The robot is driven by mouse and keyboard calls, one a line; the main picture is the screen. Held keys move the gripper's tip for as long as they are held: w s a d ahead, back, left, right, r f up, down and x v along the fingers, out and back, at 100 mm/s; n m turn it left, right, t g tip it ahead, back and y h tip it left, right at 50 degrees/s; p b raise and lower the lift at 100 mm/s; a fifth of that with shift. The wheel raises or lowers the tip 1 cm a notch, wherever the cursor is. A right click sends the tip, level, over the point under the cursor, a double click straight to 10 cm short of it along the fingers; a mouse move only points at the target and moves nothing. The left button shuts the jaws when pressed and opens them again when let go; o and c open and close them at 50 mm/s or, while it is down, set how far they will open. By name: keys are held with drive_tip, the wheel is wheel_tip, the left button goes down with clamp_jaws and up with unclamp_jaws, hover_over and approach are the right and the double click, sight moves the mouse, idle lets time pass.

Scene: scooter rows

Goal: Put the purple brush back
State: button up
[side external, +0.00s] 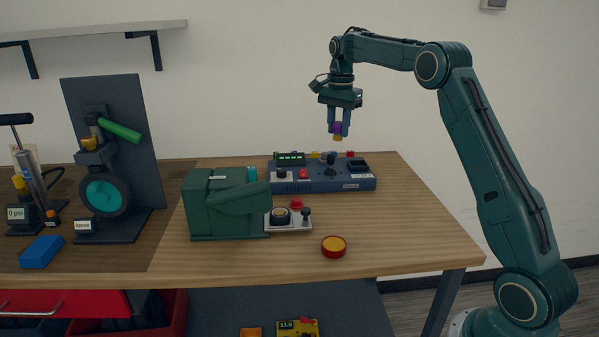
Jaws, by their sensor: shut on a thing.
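The purple brush (338,128) is a small piece with a purple upper part and a yellow-orange lower end. My gripper (339,127) is shut on it and holds it in the air above the blue control box. The brush hangs roughly upright, clear of everything below, with part of it hidden by the fingers. I cannot tell from this view where its place is.
Below stands a blue control box (348,182) with knobs and switches. A green housing (215,222), a grey button panel (298,226) and a red-rimmed round tin (334,246) are nearer. A wheel stand (119,180) and pump (33,180) are left. The table's right end (425,230) is clear.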

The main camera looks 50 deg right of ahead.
wheel_tip(320, 180, down, 16)
drive_tip(key=shift+r, duration=0.1)
idle(0.5)
drive_tip(key=shift+f, duration=2.15)
drive_tip(key=shift+f, duration=0.1)
drive_tip(key=o, duration=0.9)
wheel_tip(320, 180, up, 12)
drive_tip(key=shift+r, duration=0.15)
